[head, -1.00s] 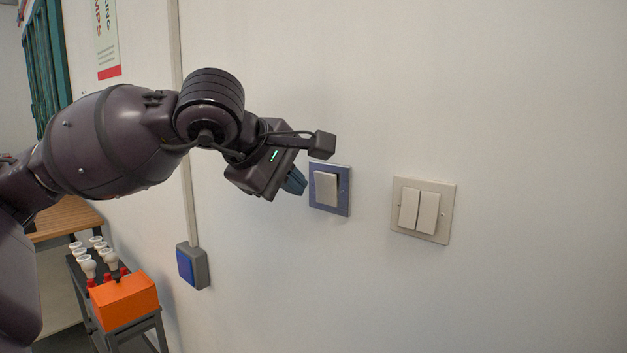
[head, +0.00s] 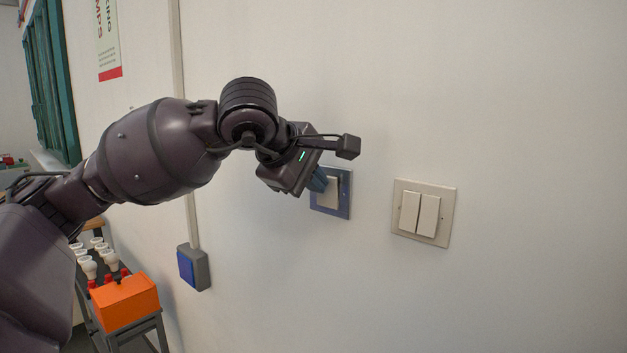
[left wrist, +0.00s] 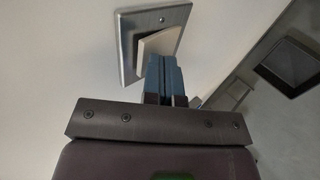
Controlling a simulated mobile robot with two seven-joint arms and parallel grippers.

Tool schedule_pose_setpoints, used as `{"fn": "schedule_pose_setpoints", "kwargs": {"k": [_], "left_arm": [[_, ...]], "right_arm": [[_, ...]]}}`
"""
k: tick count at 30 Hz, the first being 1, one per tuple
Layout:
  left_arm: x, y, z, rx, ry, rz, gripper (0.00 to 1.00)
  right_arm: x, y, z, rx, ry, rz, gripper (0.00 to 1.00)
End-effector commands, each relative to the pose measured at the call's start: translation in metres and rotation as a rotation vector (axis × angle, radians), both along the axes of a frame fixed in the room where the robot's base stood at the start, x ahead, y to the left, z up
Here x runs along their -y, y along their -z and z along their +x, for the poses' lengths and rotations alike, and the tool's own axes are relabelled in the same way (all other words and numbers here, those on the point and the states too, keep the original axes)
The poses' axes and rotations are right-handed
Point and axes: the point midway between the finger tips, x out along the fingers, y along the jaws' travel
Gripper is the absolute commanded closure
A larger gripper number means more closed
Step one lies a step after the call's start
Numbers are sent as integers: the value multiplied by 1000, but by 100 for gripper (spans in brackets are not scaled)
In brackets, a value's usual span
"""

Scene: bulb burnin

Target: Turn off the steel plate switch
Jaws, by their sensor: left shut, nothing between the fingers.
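The steel plate switch has a blue-grey metal plate (head: 343,210) with one pale rocker (head: 333,196), on the wall at the middle of the head view. My left gripper (head: 319,180) is at the rocker's upper left and covers part of the switch. Its blue fingers are shut with nothing between them. In the left wrist view, the fingertips (left wrist: 162,62) overlap the edge of the pale rocker (left wrist: 156,42), which sits tilted in its metal plate (left wrist: 150,17). I cannot tell whether they touch it. My right gripper is not in view.
A beige double switch (head: 421,213) is on the wall to the right. A grey box with a blue face (head: 191,268) is lower left, under a vertical conduit. A cart with bulbs and an orange box (head: 124,302) stands at lower left. The wall right of the switches is clear.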

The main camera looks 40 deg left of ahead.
Motion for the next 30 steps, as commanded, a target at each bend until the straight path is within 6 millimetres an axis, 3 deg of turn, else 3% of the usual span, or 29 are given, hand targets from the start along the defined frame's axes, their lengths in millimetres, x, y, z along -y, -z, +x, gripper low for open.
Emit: {"fn": "schedule_pose_setpoints", "kwargs": {"k": [30], "left_arm": [[0, -18, 6, -50, -1, 2, 100]], "right_arm": [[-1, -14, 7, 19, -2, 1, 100]]}}
